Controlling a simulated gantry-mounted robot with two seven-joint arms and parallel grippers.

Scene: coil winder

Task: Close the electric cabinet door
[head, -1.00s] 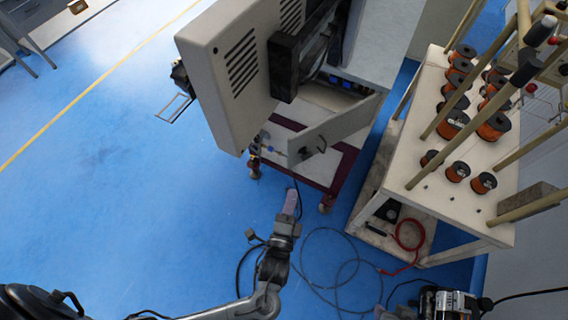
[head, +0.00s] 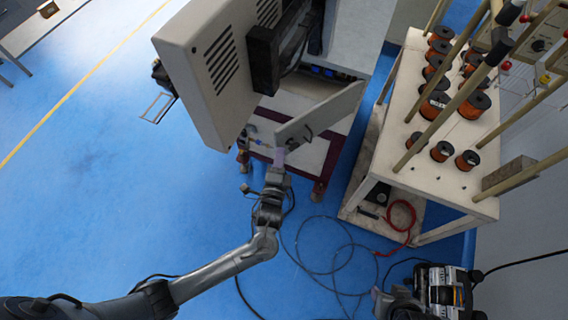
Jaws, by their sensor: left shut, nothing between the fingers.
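The electric cabinet door (head: 325,113) is a light grey panel, swung open at an angle from the lower front of the coil winder machine (head: 350,35). A dark handle shows on its face. My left gripper (head: 279,158) is shut and empty, with its fingertips at the lower left end of the door. I cannot tell whether they touch it. My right gripper (head: 380,298) is at the bottom right, far from the door, and its jaws are too unclear to read.
A large vented box (head: 205,75) overhangs left of the door. The machine stands on a dark red wheeled frame (head: 318,188). A cart (head: 460,185) with orange wire spools stands on the right. Cables (head: 330,268) lie on the blue floor, which is clear at left.

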